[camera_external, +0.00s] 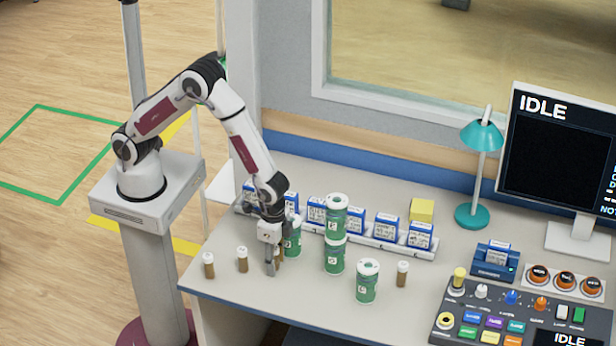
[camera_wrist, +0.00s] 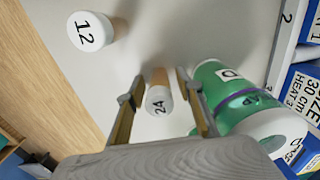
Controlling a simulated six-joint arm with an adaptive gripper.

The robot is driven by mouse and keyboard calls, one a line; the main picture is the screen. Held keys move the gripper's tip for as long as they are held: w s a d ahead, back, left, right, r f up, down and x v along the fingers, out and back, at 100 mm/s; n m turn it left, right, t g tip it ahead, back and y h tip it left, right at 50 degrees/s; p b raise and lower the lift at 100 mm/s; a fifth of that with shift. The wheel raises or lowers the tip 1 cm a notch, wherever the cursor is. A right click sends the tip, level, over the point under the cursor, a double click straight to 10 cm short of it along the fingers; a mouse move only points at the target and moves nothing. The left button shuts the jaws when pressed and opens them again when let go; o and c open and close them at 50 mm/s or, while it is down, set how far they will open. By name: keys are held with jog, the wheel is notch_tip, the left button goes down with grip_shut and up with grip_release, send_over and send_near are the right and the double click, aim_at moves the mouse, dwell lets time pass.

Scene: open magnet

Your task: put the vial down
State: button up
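A slim amber vial with a white cap marked 24 (camera_wrist: 158,101) is between the two fingers of my gripper (camera_wrist: 163,92) in the wrist view. A narrow gap shows on each side of it, so the fingers look open around it. In the external view my gripper (camera_external: 271,268) points down, low over the left front of the desk. The vial is mostly hidden there behind a finger. It looks upright, but I cannot clearly see its base on the desk.
A green canister (camera_wrist: 235,92) stands close right of my gripper; more canisters (camera_external: 367,284) stand to the right. Other vials (camera_external: 242,260) (camera_external: 208,266) stand left, one marked 12 (camera_wrist: 90,32); another (camera_external: 402,274) stands right. A rack of blue-white boxes (camera_external: 386,228) is behind.

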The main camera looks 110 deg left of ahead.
jog(key=shift+r, duration=0.1)
notch_tip(320, 180, up, 11)
jog(key=shift+r, duration=0.55)
dwell(0.8)
jog(key=shift+s+a+r, duration=0.1)
jog(key=shift+s+r, duration=0.05)
jog(key=shift+r, duration=0.3)
jog(key=s+a+r+t, duration=0.35)
jog(key=s+r, duration=0.75)
jog(key=r, duration=0.4)
jog(key=s+a+r+t, duration=0.1)
jog(key=s, duration=0.6)
jog(key=s+a+r+t, duration=0.1)
jog(key=s+r, duration=0.1)
jog(key=s, duration=0.4)
jog(key=shift+s+a+r, duration=0.25)
jog(key=shift+s+a, duration=0.1)
jog(key=shift+a, duration=0.05)
